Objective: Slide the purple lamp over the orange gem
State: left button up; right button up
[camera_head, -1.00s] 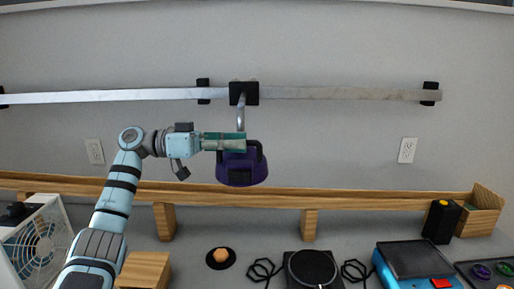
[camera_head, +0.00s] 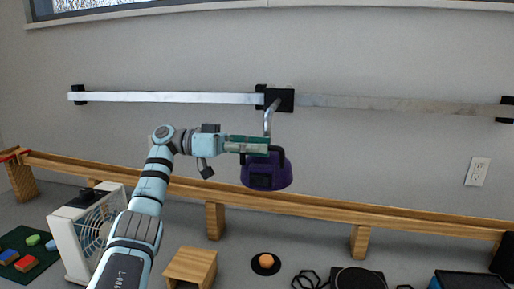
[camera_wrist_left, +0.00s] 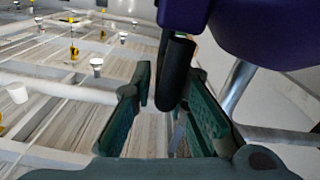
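The purple lamp (camera_head: 266,174) hangs by a metal arm from a black slider (camera_head: 279,99) on the wall rail. It has black handles at its sides. The orange gem (camera_head: 266,261) sits on a black round base on the table, in line below the lamp in the head view. My left gripper (camera_head: 268,147) is at the lamp's top. The purple lamp body (camera_wrist_left: 265,30) fills the upper right there. My right gripper is out of view.
A metal rail (camera_head: 170,97) runs along the wall, with a black bracket just left of the slider. A wooden ledge (camera_head: 320,208) crosses behind the table. A wooden box (camera_head: 190,266), a white fan (camera_head: 85,230) and a black round plate (camera_head: 358,279) stand on the table.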

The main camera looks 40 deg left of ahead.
pick_arm(q)
jog(key=shift+s+r, duration=0.1)
jog(key=shift+r, duration=0.2)
jog(key=shift+w+a+f, duration=0.1)
jog(key=shift+w+f, duration=0.2)
jog(key=shift+w, duration=0.1)
jog(key=v, duration=0.7)
jog(key=shift+a, duration=0.15)
